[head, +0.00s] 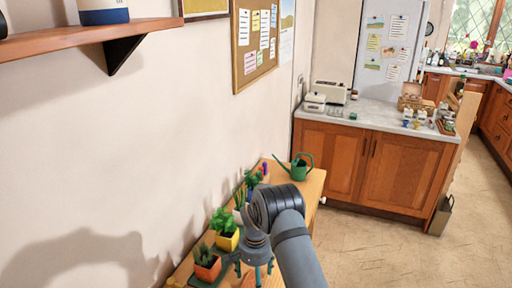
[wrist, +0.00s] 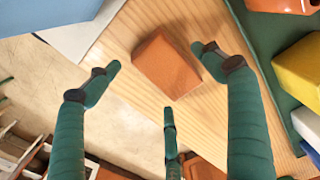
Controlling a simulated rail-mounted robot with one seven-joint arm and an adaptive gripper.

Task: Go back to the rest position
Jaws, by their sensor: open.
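My gripper (head: 254,268) hangs over the wooden bench (head: 312,188) in the head view, partly hidden by my own arm. In the wrist view my gripper (wrist: 157,66) has its green fingers spread wide, with nothing between them. An orange-brown block-like piece (wrist: 166,64) lies on the bare wood beyond the fingertips. It appears apart from the fingers, though the exact gap is hard to judge. In the head view, a bit of orange (head: 248,281) shows below the fingers.
Potted plants line the bench's wall side: an orange pot (head: 207,268), a yellow pot (head: 227,240) and others behind. A green tray (wrist: 262,40) lies close to the right finger. A green watering can (head: 299,170) stands at the far end. A shelf (head: 90,38) juts from the wall.

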